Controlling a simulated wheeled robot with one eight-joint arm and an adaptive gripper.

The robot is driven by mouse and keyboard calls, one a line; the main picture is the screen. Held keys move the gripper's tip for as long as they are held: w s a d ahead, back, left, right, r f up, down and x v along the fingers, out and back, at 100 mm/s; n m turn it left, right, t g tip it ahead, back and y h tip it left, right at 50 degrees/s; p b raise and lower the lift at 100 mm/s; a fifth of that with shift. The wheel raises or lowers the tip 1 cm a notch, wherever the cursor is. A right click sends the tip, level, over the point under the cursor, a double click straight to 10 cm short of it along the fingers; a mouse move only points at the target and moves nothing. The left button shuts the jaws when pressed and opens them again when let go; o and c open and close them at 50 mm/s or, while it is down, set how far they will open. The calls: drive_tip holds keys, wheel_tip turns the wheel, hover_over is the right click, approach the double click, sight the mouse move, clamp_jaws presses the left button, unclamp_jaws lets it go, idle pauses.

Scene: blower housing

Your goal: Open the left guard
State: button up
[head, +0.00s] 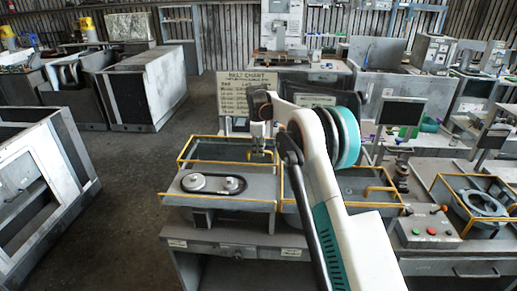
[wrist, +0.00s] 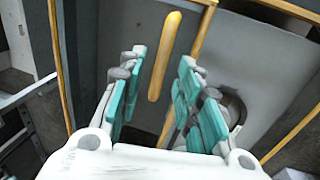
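The left guard is a grey panel with yellow edges (head: 215,150) on the bench, behind a plate with two pulleys and a dark belt (head: 212,184). I cannot tell how far it is raised. Its yellow bar handle (wrist: 165,55) shows in the wrist view, standing lengthwise between my fingers. My gripper (wrist: 160,90) is open, with teal pads on both sides of the handle and visible gaps to it. In the head view my gripper (head: 260,146) is small, at the right end of the left guard, partly hidden by my arm.
A right guard with yellow edges and a yellow handle (head: 381,191) lies right of my arm. A belt chart board (head: 247,97) stands behind the bench. A button box (head: 430,228) is at the right. Open floor (head: 130,190) lies left of the bench.

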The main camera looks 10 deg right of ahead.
wheel_tip(320, 180, up, 11)
drive_tip(key=s, duration=0.2)
drive_tip(key=shift+a, duration=0.35)
drive_tip(key=shift+s+r, duration=0.1)
drive_tip(key=s+r+m+t+b, duration=0.1)
drive_tip(key=s+r+m+b, duration=0.25)
drive_tip(key=s, duration=1.05)
drive_tip(key=s+r+m+t+b, duration=0.2)
drive_tip(key=s+m+b, duration=0.2)
drive_tip(key=s, duration=0.9)
drive_tip(key=s+f+m+t+b, duration=0.1)
drive_tip(key=s+f+m+b, duration=0.2)
drive_tip(key=s+f, duration=0.5)
drive_tip(key=s+a+f+m+t+b, duration=0.1)
drive_tip(key=s+f+m+b, duration=0.2)
drive_tip(key=s+f, duration=0.6)
drive_tip(key=s+m, duration=0.1)
drive_tip(key=s, duration=0.6)
drive_tip(key=shift+s+y, duration=0.3)
drive_tip(key=shift+s, duration=0.05)
